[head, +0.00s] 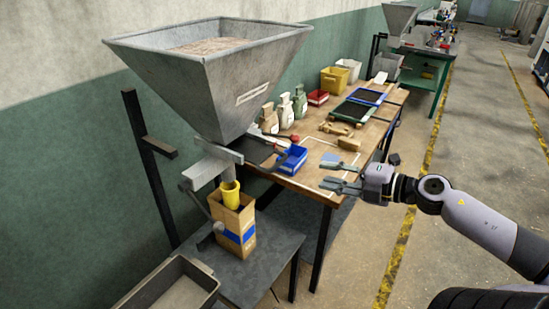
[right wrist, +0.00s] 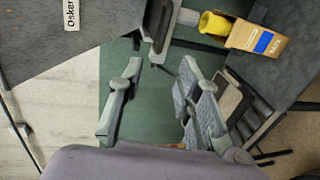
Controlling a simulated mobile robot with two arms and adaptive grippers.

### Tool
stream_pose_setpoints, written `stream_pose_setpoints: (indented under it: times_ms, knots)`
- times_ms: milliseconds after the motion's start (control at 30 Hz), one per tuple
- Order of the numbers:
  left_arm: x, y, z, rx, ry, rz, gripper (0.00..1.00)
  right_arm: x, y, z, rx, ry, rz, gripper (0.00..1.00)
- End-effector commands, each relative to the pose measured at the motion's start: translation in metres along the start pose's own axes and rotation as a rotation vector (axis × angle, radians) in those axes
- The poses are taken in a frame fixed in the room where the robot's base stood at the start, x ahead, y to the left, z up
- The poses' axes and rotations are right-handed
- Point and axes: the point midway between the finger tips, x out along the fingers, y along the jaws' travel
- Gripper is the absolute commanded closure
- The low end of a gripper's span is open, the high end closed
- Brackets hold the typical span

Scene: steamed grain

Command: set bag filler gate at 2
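The bag filler is a large grey metal hopper (head: 215,75) with grain visible inside. Below it are a metal gate housing (head: 207,168) and a thin grey lever (head: 198,207) with a rounded end. A yellow spout (head: 230,194) sits in the mouth of an upright brown paper bag (head: 246,216) with a blue band; spout (right wrist: 214,24) and bag (right wrist: 258,40) also show in the right wrist view. Gate scale marks are not readable. My right gripper (head: 325,171) is open and empty, right of the filler and apart from it; its spread fingers (right wrist: 160,68) show in the wrist view. My left gripper is not in view.
The bag stands on a dark grey stand (head: 262,258), with a grey bin (head: 175,285) at lower left. A wooden workbench (head: 315,178) behind holds a blue bin (head: 291,158), several small sacks (head: 285,111) and trays. The floor at right is open.

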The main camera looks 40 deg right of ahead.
Motion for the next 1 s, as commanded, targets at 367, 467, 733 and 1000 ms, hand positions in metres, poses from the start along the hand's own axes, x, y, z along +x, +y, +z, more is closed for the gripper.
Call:
stream_pose_setpoints:
  times_ms: [367,467,733,1000]
  knots:
    - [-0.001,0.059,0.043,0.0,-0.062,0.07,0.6,0.045,0.001,-0.002,-0.002,0.005,-0.005,0.69]
    - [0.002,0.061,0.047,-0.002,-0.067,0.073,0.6,0.063,0.001,-0.001,-0.005,0.003,-0.006,0.69]
    - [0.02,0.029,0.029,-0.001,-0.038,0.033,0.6,0.099,0.0,-0.002,0.0,0.003,-0.003,0.69]
    - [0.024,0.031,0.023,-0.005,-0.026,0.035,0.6,0.119,0.003,0.0,0.002,-0.003,-0.003,0.69]
